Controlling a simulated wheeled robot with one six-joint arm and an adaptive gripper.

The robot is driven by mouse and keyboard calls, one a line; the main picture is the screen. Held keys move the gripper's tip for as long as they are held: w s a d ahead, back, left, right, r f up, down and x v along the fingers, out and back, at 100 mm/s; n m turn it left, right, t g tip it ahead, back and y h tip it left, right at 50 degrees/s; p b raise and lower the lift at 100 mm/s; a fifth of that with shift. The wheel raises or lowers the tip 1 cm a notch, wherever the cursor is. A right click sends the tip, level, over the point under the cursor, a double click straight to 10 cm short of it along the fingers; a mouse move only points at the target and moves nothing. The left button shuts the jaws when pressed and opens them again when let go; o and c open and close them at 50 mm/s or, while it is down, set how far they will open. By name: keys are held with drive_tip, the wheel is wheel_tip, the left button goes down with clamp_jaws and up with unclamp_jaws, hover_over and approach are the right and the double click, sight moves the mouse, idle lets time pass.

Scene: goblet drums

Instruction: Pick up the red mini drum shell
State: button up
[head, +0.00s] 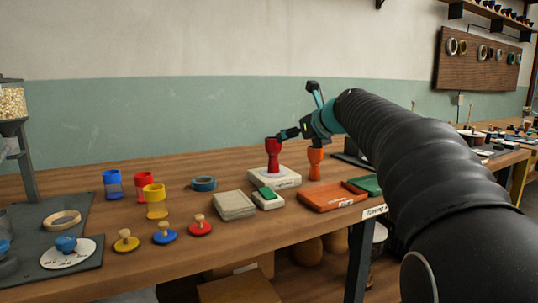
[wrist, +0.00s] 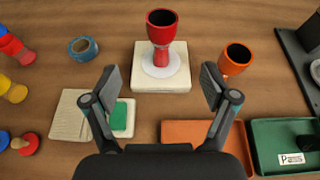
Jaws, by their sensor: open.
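The red mini drum shell (head: 273,155) is a small goblet shape standing upright on a pale square block with a white disc. It also shows in the wrist view (wrist: 161,30), its dark open mouth facing up, beyond the fingertips and roughly centred between them. My gripper (wrist: 160,82) is open and empty, its two fingers spread wide. In the head view my gripper (head: 292,133) is close to the red shell, though I cannot tell whether it touches. The pale block (wrist: 148,103) is partly in front of the fingers' gap.
An orange goblet shell (head: 315,163) stands close on the right. An orange tray (head: 332,196) and a green tray (wrist: 285,135) lie at the front right. A grey-beige box (head: 234,205), a green pad (wrist: 119,112) and a blue ring (head: 204,184) lie to the left.

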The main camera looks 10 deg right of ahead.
sight(273, 143)
drive_tip(key=x, duration=1.4)
drive_tip(key=shift+w+d+r, duration=0.1)
drive_tip(key=shift+w+r, duration=0.05)
drive_tip(key=shift+w, duration=0.05)
drive_tip(key=c, duration=1.4)
